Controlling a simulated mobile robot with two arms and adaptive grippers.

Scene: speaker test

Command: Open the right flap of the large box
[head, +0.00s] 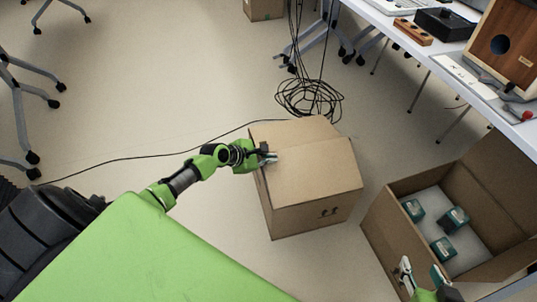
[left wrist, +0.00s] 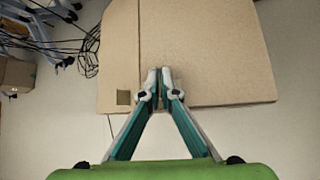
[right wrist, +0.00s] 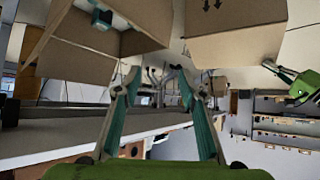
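A closed brown cardboard box (head: 318,172) stands on the floor in the middle of the head view, with a seam across its top. It also shows in the left wrist view (left wrist: 215,60) and the right wrist view (right wrist: 235,22). My left gripper (head: 270,157) is at the box's left edge. In the left wrist view its fingertips (left wrist: 159,76) are together over the box top's near edge; I cannot tell if they pinch cardboard. My right gripper (head: 421,272) is open and empty, its fingers (right wrist: 160,80) spread, over the near side of another, open box.
The open cardboard box (head: 385,228) at right holds three teal packages (head: 455,217) on a white bottom, with a raised flap (head: 500,180). Black cables (head: 308,98) lie behind the closed box. A white table (head: 440,62) with equipment stands at upper right. Floor left of the closed box is mostly clear.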

